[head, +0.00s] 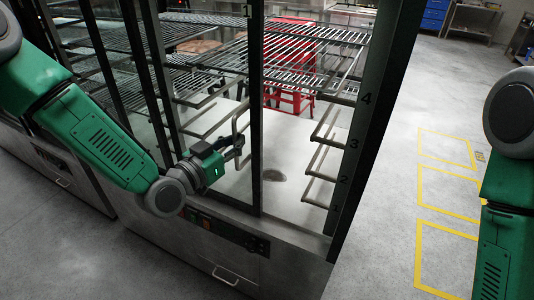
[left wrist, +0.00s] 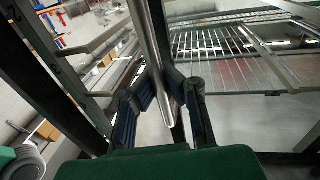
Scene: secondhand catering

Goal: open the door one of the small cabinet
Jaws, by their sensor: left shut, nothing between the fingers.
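The small cabinet (head: 190,222) is a steel-based case with dark uprights and glazed sides. Door one has a dark upright frame (head: 256,110) marked "1" at its top. A slim metal bar handle (head: 236,125) is on the door; in the left wrist view a metal bar (left wrist: 152,45) runs down to the fingers. My left gripper (head: 238,148) is at the handle's lower part. In the left wrist view its fingers (left wrist: 163,82) are shut behind or around the bar, gripping nothing; contact is unclear. I cannot tell whether the door stands ajar. My right gripper is out of view.
Wire racks (head: 315,50) and several side rails fill the cabinet's inside. A red stool (head: 290,60) shows through the glass. A similar unit adjoins at left. Clear grey floor with yellow markings (head: 447,185) lies right. Blue drawers (head: 434,15) stand at the back right.

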